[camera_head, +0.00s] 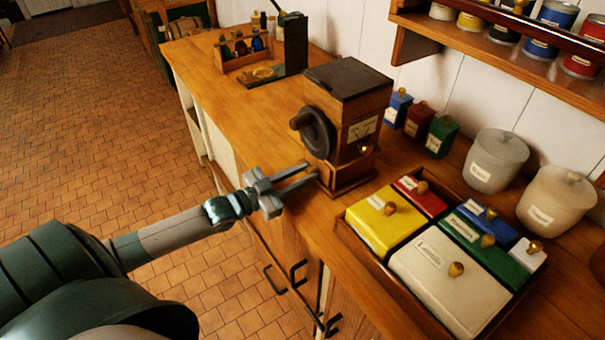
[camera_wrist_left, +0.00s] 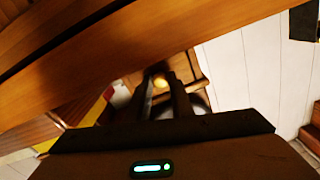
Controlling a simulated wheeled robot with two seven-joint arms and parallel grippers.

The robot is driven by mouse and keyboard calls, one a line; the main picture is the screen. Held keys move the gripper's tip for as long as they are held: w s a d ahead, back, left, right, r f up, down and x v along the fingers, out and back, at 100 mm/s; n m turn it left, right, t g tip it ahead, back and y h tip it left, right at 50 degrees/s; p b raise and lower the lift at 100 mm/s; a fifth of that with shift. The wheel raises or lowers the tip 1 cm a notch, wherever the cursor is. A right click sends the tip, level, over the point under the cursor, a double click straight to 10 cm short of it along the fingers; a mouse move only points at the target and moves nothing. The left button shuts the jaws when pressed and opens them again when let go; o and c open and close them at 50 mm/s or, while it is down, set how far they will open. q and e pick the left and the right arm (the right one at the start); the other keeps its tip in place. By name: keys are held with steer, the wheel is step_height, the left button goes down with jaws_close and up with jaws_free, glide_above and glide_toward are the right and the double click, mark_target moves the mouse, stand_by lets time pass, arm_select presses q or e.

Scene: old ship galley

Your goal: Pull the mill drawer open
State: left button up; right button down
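The mill (camera_head: 347,90) is a dark wooden box with a dark lid and a round crank wheel (camera_head: 313,132) on its left side. It stands upright on the counter. A small brass knob (camera_head: 366,148) shows low on its label side; the drawer's outline is hard to make out. My left gripper (camera_head: 314,173) is beside the mill's base, its two fingers apart with nothing held. In the left wrist view, a brass knob (camera_wrist_left: 160,81) shows beyond and between the fingers (camera_wrist_left: 162,88); I cannot tell any contact. My right gripper is not in view.
A tray (camera_head: 377,262) of coloured lidded boxes stands close in front of the mill. Small tins (camera_head: 418,121) and pale jars (camera_head: 497,160) line the wall. A bottle rack (camera_head: 243,60) is farther back. The counter left of the mill is mostly clear.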

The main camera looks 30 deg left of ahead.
arm_select(q)
jaws_close()
steer(key=p+v, duration=0.3)
steer(key=v, duration=0.6)
steer(key=o, duration=0.6)
jaws_free()
steer(key=shift+s, duration=0.15)
